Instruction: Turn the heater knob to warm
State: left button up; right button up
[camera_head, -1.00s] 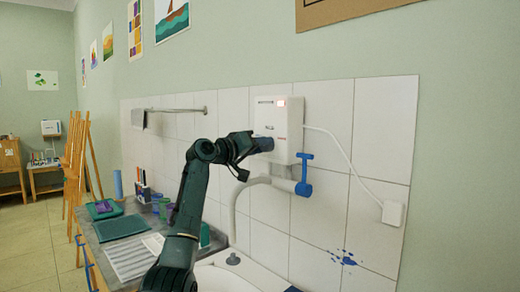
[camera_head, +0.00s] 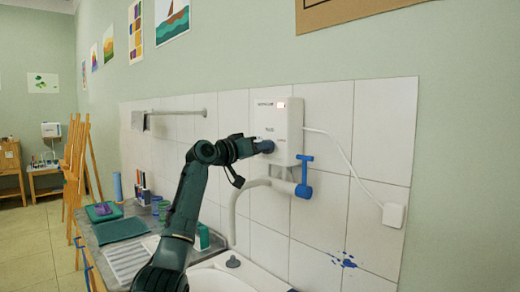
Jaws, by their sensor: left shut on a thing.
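The white heater (camera_head: 279,115) hangs on the tiled wall in the middle of the view, with a small red lit display near its top. My left gripper (camera_head: 262,146) is at the lower front of the heater, shut on the blue heater knob (camera_head: 267,146). The gripper and wrist cover part of the knob, and its pointer cannot be made out. A blue tap handle (camera_head: 304,178) sits below the heater to the right, apart from my gripper. My right gripper is not in view.
A sink (camera_head: 228,278) with a curved grey spout (camera_head: 240,200) lies below. A counter with a green tray (camera_head: 120,229) and cups is at left. A white cable runs to a wall box (camera_head: 394,215). Easels stand further left.

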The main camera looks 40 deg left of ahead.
pick_arm(q)
jog(key=o, duration=1)
jog(key=shift+s+a, duration=0.1)
jog(key=shift+s, duration=0.15)
jog(key=s+b, duration=0.1)
jog(key=s, duration=0.3)
jog(key=s+b, duration=0.2)
jog(key=s, duration=0.2)
jog(key=s+a+b, duration=0.1)
jog(key=s, duration=0.3)
jog(key=shift+s, duration=0.35)
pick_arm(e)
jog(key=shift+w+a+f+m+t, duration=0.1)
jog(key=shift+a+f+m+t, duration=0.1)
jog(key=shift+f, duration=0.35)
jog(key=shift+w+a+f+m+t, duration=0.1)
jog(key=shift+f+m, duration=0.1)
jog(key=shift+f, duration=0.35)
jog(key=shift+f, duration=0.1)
